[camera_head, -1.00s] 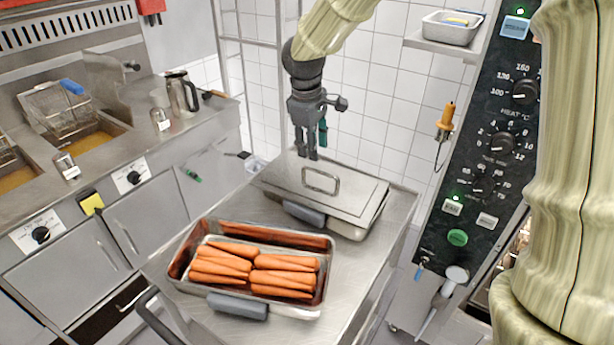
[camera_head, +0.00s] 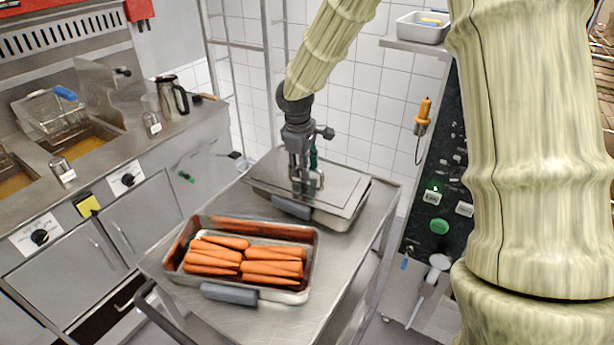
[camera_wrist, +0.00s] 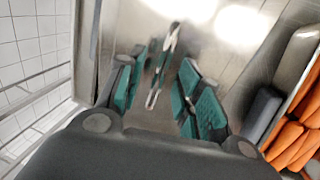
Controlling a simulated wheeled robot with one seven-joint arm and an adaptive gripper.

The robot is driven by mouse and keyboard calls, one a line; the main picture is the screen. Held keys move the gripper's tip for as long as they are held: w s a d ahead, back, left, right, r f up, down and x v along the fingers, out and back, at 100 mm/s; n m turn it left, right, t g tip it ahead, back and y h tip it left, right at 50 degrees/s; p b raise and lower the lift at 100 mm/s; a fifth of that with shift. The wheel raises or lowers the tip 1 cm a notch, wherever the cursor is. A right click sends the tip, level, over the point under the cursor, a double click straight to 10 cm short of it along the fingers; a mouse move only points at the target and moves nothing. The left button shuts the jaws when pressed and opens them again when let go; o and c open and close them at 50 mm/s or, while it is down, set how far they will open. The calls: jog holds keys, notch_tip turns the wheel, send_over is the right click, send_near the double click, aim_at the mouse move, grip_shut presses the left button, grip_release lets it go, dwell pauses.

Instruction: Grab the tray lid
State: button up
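The tray lid (camera_head: 342,188) is a flat metal lid on a tray at the back of the steel trolley; it also fills much of the wrist view (camera_wrist: 225,65). Its wire loop handle (camera_wrist: 160,70) stands in the middle and is partly hidden by my gripper in the head view. My gripper (camera_head: 304,188) points down at the handle, low over the lid. In the wrist view my gripper (camera_wrist: 168,95) is open, its green finger pads apart on either side of the handle. Whether the pads touch it, I cannot tell.
An open metal tray (camera_head: 310,268) with several carrots (camera_head: 245,258) stands in front of the lidded tray on the trolley (camera_head: 345,262). Fryers are at the left. A control panel (camera_head: 428,170) and a wall shelf (camera_head: 412,46) are at the right.

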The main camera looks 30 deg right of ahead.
jog(key=shift+w+f, duration=0.5)
jog(key=shift+f, duration=0.25)
jog(key=shift+s+r, duration=0.15)
jog(key=shift+s, duration=0.1)
jog(key=shift+s+r, duration=0.1)
jog(key=shift+c, duration=0.6)
jog(key=shift+w, duration=0.2)
grip_shut()
